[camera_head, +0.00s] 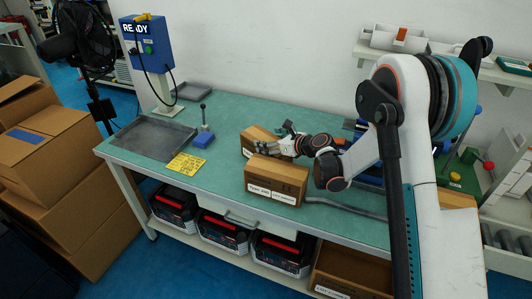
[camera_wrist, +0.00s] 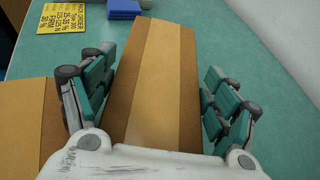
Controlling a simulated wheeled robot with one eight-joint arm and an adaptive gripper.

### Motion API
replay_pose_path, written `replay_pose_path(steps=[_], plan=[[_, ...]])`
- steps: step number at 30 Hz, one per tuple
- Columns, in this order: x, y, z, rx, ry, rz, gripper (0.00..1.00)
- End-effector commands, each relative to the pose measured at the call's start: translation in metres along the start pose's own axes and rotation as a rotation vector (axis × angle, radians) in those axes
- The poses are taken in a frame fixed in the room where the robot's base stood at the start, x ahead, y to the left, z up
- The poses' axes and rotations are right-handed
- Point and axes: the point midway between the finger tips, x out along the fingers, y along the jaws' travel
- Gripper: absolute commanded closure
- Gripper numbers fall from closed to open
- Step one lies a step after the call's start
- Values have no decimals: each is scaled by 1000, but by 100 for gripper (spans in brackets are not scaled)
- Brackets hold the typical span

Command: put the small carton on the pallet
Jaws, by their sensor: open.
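Two brown cartons stand on the green bench; I cannot tell for sure which is the small one. The rear carton (camera_head: 254,136) is partly hidden by my gripper (camera_head: 290,143). In the wrist view this carton (camera_wrist: 156,85) lies between the two open fingers of my gripper (camera_wrist: 158,92), with a narrow gap visible at the right finger. The front carton (camera_head: 276,181), with a white "Type 300" label, is nearer the bench's front edge; it shows at the left of the wrist view (camera_wrist: 24,122). I see no clear pallet.
A shallow grey tray (camera_head: 150,136) lies at the bench's left. A yellow card (camera_head: 186,164) and a blue block with a lever (camera_head: 202,138) lie between it and the cartons. A blue READY box (camera_head: 147,45) stands behind. Large cartons (camera_head: 55,165) are stacked left of the bench.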

Motion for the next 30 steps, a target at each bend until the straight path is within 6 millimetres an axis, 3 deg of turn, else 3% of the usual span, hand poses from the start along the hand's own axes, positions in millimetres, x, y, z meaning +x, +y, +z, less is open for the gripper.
replay_pose_path(steps=[2,3,12,23,30], plan=[[-1,0,0,0,0,0,20],[-1,0,1,0,0,0,25],[-1,0,0,0,0,0,92],[-4,0,9,1,-1,0,92],[-21,0,49,1,-1,0,92]])
